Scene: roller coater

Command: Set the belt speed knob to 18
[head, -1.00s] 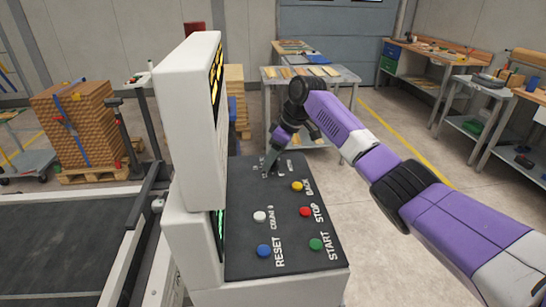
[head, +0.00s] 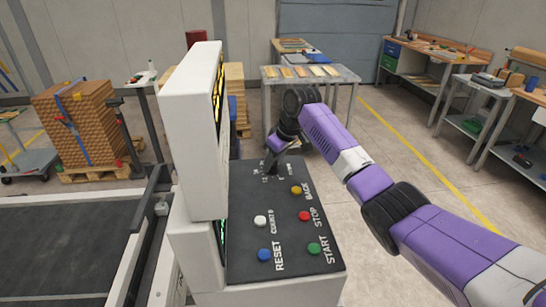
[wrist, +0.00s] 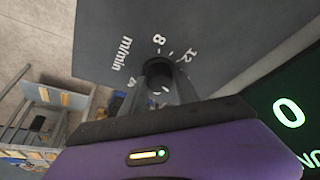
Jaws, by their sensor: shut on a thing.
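The belt speed knob (wrist: 159,68) is a dark round knob on the grey panel in the wrist view. Its dial shows tick marks, the numbers 8 and 12, a partly covered number at lower left, and "m/min". My gripper (wrist: 158,84) has one finger on each side of the knob and is shut on it. I cannot make out which number the knob points at. In the head view my gripper (head: 275,160) is at the far end of the sloping control panel (head: 240,200) and hides the knob.
Nearer on the panel are a yellow BACK button (head: 296,190), red STOP (head: 304,215), green START (head: 313,248), blue RESET (head: 264,255) and white button (head: 260,221). A tall white housing (head: 195,140) stands close left of my gripper. Open floor lies right of the panel.

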